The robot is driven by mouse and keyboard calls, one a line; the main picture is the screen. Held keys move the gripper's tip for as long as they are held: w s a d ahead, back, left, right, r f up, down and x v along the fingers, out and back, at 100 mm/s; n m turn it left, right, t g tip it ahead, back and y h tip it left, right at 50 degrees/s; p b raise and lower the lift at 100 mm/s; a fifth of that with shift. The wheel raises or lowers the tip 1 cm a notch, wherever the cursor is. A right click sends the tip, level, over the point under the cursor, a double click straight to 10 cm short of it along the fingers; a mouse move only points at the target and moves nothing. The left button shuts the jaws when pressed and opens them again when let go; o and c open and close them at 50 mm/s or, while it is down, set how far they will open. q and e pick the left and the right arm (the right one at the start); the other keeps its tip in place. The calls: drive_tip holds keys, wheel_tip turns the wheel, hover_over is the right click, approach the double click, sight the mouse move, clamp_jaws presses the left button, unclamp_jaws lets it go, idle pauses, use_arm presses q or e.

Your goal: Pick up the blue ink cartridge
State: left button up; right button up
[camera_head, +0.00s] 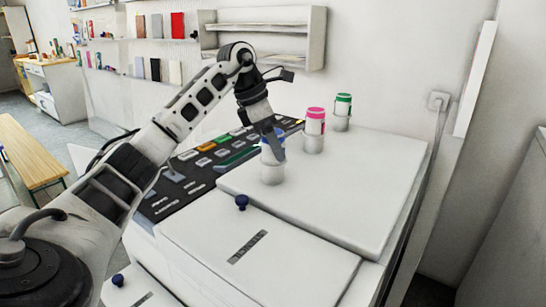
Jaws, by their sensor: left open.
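The blue ink cartridge (271,175) is a white cylinder with a blue upper end. It stands upright on the white top of the machine (345,195), near its left edge. My left gripper (274,152) points down at the cartridge's upper part, and its fingers hide part of the blue end. It is open, with the fingers at or around the cartridge. I cannot tell whether they touch it. My right gripper is not in view.
A pink-topped cartridge (315,122) and a green-topped one (342,112) stand behind, to the right. A dark control panel (205,160) lies left of the cartridge. A blue knob (242,202) is on the front lid. The top's right side is clear.

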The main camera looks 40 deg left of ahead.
use_arm(q)
drive_tip(key=shift+w+d+f, duration=0.15)
drive_tip(key=shift+w+f, duration=0.05)
drive_tip(key=shift+f, duration=0.45)
drive_tip(key=c, duration=1.1)
drive_tip(key=shift+c, duration=0.2)
drive_tip(key=shift+r, duration=0.15)
